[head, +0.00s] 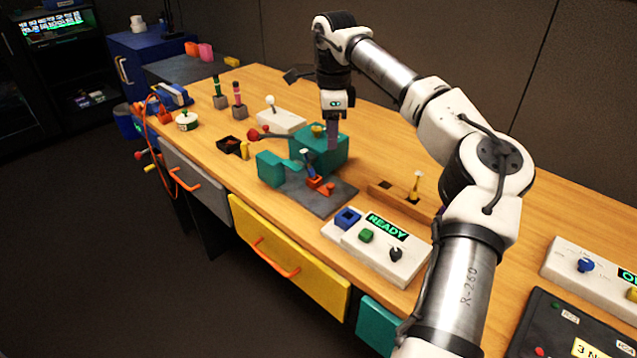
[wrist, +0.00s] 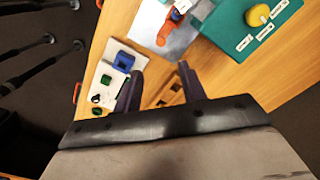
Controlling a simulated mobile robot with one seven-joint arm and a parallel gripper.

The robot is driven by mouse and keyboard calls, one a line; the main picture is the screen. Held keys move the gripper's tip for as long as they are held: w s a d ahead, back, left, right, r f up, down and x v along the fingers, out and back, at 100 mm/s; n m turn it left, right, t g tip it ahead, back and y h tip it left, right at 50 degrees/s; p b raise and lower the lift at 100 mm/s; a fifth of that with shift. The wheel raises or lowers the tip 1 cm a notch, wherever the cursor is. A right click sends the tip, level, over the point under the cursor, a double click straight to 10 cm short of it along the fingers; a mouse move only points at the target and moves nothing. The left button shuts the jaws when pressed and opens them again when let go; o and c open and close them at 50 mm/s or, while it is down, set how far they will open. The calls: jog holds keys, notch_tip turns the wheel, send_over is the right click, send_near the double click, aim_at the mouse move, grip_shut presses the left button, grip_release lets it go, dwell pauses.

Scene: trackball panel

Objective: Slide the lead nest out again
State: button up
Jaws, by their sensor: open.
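A teal machine (head: 335,152) stands on the bench with a grey plate (head: 325,198) in front of it; it also shows in the wrist view (wrist: 240,40). A yellow knob (wrist: 258,15) sits on its top. On the plate is an orange piece (head: 320,186) with a blue part above it; the orange piece also shows in the wrist view (wrist: 168,30). I cannot tell for sure which part is the lead nest. My gripper (head: 332,135) is open and empty, pointing down beside the teal machine; its fingers (wrist: 161,76) are apart in the wrist view.
A white panel (head: 400,262) reading READY, with a blue socket, green button and black knob, lies in front. A wooden block (head: 390,197) holds a yellow piece. A red-ball lever (head: 254,135) sticks out left of the machine. A yellow drawer (head: 290,270) is below.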

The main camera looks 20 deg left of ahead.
aim_at(331, 185)
notch_tip(331, 185, down, 14)
jog(key=shift+w+r+p, duration=0.1)
jog(key=shift+p, duration=0.8)
grip_shut()
jog(key=shift+d, duration=0.1)
